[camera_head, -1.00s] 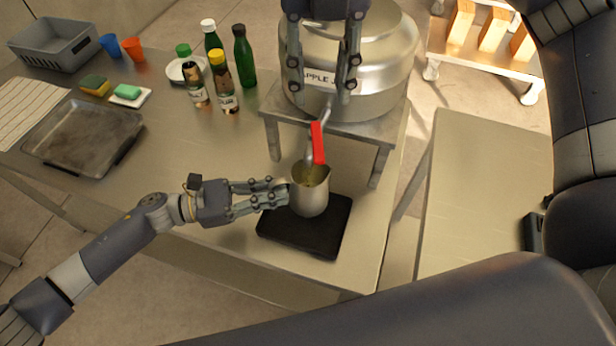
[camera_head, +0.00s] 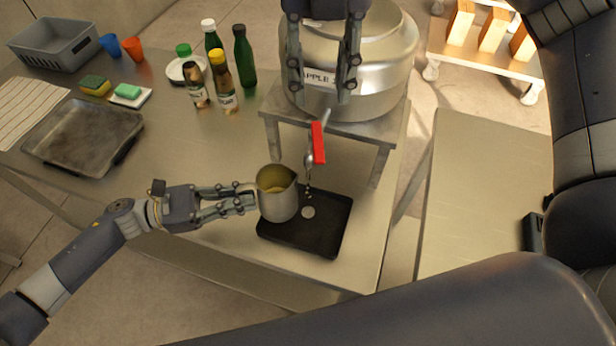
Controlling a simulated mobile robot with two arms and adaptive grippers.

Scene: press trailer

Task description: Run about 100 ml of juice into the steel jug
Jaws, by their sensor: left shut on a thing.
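The steel jug (camera_head: 277,205) has yellowish juice (camera_head: 274,188) low inside it. My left gripper (camera_head: 253,200) is shut on the jug at its left, handle side. The jug is at the left edge of the black drip tray (camera_head: 325,233); I cannot tell whether it touches it. The tap (camera_head: 309,158) with its red lever (camera_head: 318,143) is to the right of the jug mouth. A few drops fall below the tap towards a small pale round spot (camera_head: 308,212) on the tray. My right gripper (camera_head: 322,90) is open and empty in front of the juice tank (camera_head: 385,75), partly hiding its label.
The tank stands on a metal stand (camera_head: 370,130). Several bottles (camera_head: 226,90) stand behind left, with a baking tray (camera_head: 85,135), sponges (camera_head: 95,85), cups (camera_head: 132,47) and a grey basket (camera_head: 52,45) farther left. The table between them and the jug is clear.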

